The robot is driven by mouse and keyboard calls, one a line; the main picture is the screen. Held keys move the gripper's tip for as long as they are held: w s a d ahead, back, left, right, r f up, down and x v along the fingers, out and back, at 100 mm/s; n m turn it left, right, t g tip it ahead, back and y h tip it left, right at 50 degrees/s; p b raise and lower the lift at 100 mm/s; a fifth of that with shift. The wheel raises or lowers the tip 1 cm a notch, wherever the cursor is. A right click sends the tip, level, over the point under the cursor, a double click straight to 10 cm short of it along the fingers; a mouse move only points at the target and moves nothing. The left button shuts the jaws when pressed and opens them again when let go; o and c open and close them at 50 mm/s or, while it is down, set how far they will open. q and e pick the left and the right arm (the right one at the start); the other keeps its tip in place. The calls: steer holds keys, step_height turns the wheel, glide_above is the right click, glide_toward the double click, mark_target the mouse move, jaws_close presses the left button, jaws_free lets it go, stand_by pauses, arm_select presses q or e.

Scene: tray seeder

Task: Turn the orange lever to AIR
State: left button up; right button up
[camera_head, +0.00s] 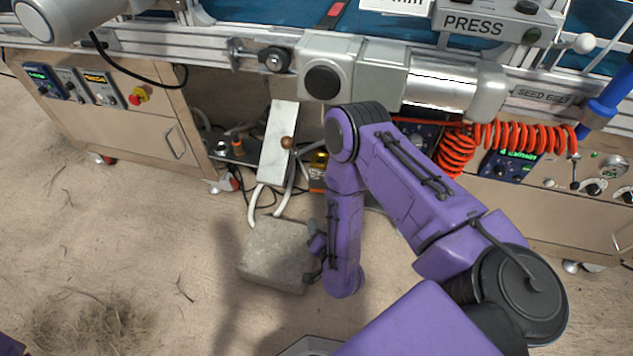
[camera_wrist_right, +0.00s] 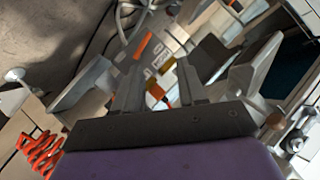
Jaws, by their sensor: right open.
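An orange bar (camera_wrist_right: 143,45), which looks like the lever, shows in the right wrist view beyond my fingertips, close to small white labels. A second orange piece (camera_wrist_right: 156,91) shows between the fingers. I cannot tell which setting the lever is at. My right gripper (camera_wrist_right: 157,75) is open and empty, its fingers on either side of the orange and yellow parts, with no clear contact. In the head view my purple right arm reaches under the machine front and covers much of that area; the orange part (camera_head: 317,184) there is partly hidden. My left gripper is not in view.
A red coiled hose (camera_head: 465,145) hangs right of my arm from the seed belt machine. A grey block (camera_head: 275,255) lies on the floor with pale hoses beside it. A wooden cabinet (camera_head: 130,125) stands left.

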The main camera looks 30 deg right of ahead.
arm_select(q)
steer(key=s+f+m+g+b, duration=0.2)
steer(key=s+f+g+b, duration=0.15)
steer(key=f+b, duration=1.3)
arm_select(e)
steer(key=w+d+f+m+t+h+p, duration=0.1)
steer(key=w+d+f+m+t+h, duration=0.1)
steer(key=w+f+m+h, duration=0.3)
steer(key=w+d+f+m+t+h, duration=0.1)
steer(key=w+d+f+m+t, duration=0.2)
steer(key=f, duration=0.4)
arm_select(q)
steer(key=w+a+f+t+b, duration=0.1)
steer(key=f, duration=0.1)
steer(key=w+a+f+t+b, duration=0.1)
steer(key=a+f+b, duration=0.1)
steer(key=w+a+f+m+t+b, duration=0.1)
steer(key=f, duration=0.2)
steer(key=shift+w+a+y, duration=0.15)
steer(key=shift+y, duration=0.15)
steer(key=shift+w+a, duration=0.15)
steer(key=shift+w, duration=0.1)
arm_select(e)
steer(key=w+d+r+m+g, duration=0.1)
steer(key=w+d, duration=0.4)
steer(key=w, duration=0.4)
steer(key=shift+r+g+h, duration=0.3)
steer(key=shift+h, duration=0.1)
steer(key=shift+c, duration=0.3)
